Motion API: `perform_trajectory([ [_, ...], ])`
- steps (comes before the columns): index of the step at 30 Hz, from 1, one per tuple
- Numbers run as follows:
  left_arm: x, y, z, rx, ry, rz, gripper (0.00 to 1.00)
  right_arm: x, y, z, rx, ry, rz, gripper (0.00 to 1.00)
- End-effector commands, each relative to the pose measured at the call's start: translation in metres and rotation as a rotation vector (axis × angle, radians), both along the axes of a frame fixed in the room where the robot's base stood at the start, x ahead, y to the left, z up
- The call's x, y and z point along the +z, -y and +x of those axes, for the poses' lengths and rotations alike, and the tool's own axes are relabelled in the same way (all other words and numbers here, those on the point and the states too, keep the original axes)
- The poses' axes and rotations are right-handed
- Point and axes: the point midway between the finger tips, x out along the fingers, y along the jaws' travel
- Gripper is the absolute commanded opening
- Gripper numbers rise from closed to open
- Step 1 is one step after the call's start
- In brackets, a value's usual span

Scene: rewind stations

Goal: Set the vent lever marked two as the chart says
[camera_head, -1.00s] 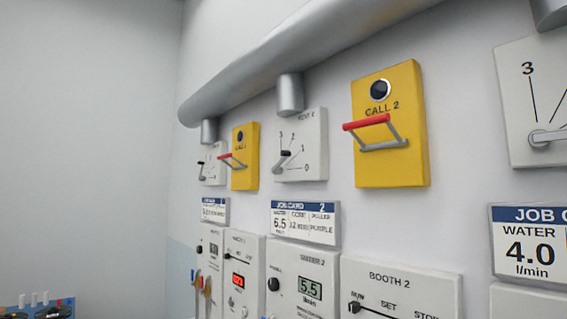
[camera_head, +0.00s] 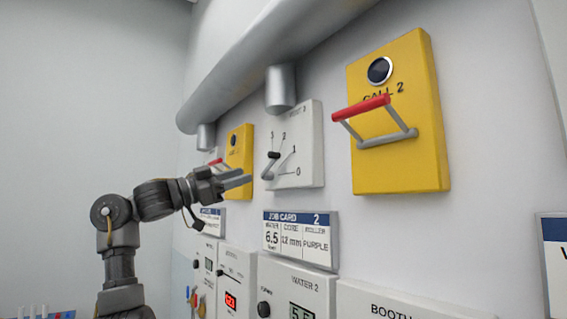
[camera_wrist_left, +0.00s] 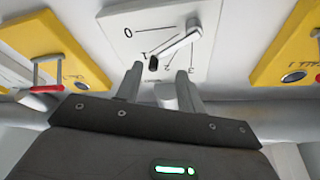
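The vent panel marked two (camera_head: 310,130) is a white plate on the wall with a dial marked 0 to 3. Its lever (camera_head: 268,168) is a grey arm with a black knob. In the left wrist view the lever (camera_wrist_left: 180,41) slants from its pivot, and its knob appears between the 1 and 2 marks; I cannot tell the exact setting. My left gripper (camera_head: 252,178) is at the panel's left edge; in the wrist view its fingers (camera_wrist_left: 160,82) are apart, close to the knob, and not closed on it. My right gripper is out of view. No chart shows.
Yellow call boxes stand either side: CALL 2 (camera_head: 420,90) with a red handle, another (camera_head: 240,145) further left. A large grey duct (camera_head: 245,70) runs above, with a pipe (camera_head: 280,90) over the panel. Job card 2 (camera_head: 300,262) hangs below, reading water 6.5, 12 mm, purple.

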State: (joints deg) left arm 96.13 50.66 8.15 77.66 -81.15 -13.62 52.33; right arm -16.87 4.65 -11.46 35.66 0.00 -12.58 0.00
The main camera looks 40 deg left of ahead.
Motion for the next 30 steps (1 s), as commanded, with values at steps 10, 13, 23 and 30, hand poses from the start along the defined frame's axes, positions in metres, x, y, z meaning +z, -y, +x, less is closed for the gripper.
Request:
perform_trajectory([
  [10,0.022,0.016,-0.014,-0.028,0.036,0.014,0.38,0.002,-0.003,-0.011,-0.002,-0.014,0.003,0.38],
  [13,0.027,0.022,-0.004,-0.031,0.035,0.013,0.38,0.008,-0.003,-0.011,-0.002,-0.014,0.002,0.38],
  [23,0.049,0.045,0.045,-0.028,0.035,0.014,0.38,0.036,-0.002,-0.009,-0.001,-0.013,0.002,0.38],
  [30,0.057,0.055,0.068,-0.025,0.035,0.014,0.38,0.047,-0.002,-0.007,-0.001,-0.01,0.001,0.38],
])
